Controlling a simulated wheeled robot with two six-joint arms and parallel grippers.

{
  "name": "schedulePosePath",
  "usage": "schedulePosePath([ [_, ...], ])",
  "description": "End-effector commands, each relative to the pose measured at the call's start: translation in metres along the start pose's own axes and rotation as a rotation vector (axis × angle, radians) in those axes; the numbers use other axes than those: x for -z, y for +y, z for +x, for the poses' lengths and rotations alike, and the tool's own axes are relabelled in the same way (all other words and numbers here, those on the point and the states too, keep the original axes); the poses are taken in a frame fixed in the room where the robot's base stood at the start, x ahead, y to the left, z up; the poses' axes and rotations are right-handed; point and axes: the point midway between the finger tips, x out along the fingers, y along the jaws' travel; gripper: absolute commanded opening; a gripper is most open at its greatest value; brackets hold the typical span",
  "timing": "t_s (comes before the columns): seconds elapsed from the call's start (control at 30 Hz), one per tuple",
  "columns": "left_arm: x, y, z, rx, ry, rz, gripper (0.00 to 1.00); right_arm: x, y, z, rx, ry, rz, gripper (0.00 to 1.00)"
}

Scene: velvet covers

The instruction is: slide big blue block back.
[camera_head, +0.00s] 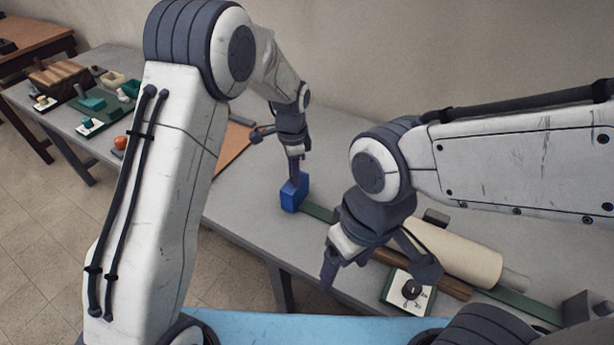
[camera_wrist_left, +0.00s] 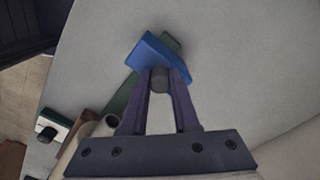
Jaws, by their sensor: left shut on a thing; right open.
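The big blue block (camera_head: 293,196) stands on the grey table at the left end of a green strip (camera_head: 317,211). My left gripper (camera_head: 294,176) reaches down to it from above. In the left wrist view the block (camera_wrist_left: 158,60) lies at the fingertips of the left gripper (camera_wrist_left: 160,76), and the fingers are closed on a grey round knob (camera_wrist_left: 159,80) beside the block. The knob seems to belong to the block, but its joint is partly hidden. My right gripper (camera_head: 378,278) is open and empty, above the front part of the table.
A cream roll (camera_head: 455,250) and a brown wooden bar (camera_head: 440,284) lie to the right. A white plate with a black knob (camera_head: 409,291) is near the front edge. An orange ball (camera_head: 121,142) and several small items sit far left. Table behind the block is clear.

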Motion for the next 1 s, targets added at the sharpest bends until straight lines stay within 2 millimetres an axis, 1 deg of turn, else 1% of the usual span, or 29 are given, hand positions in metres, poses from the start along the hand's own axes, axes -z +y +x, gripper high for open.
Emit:
schedulePosePath([
  [0.03,-0.002,-0.004,-0.002,0.006,0.003,-0.001,0.0,0.0,0.0,-0.001,0.0,0.0,0.0,0.77],
  [0.33,-0.004,-0.006,-0.001,0.01,0.002,-0.001,0.0,0.0,0.0,-0.001,0.0,0.0,0.0,0.77],
  [0.37,-0.005,-0.007,-0.002,0.01,0.002,-0.001,0.4,0.0,0.0,-0.001,0.0,0.0,0.0,0.77],
  [0.4,-0.004,-0.006,-0.002,0.01,0.002,-0.001,0.55,0.0,0.0,-0.001,0.0,0.0,0.0,0.77],
  [0.43,-0.004,-0.006,-0.001,0.009,0.002,-0.001,0.59,0.0,0.0,-0.001,0.0,0.0,0.0,0.77],
  [0.77,-0.002,-0.004,-0.002,0.005,0.001,0.002,0.59,0.0,0.0,0.0,0.0,0.0,0.0,0.77],
  [0.87,-0.002,-0.004,-0.011,0.006,0.002,0.002,0.59,0.0,0.0,0.001,0.0,0.0,0.0,0.77],
  [1.0,-0.002,-0.004,-0.037,0.008,0.003,0.001,0.59,0.0,0.0,0.002,0.0,0.0,0.0,0.77],
])
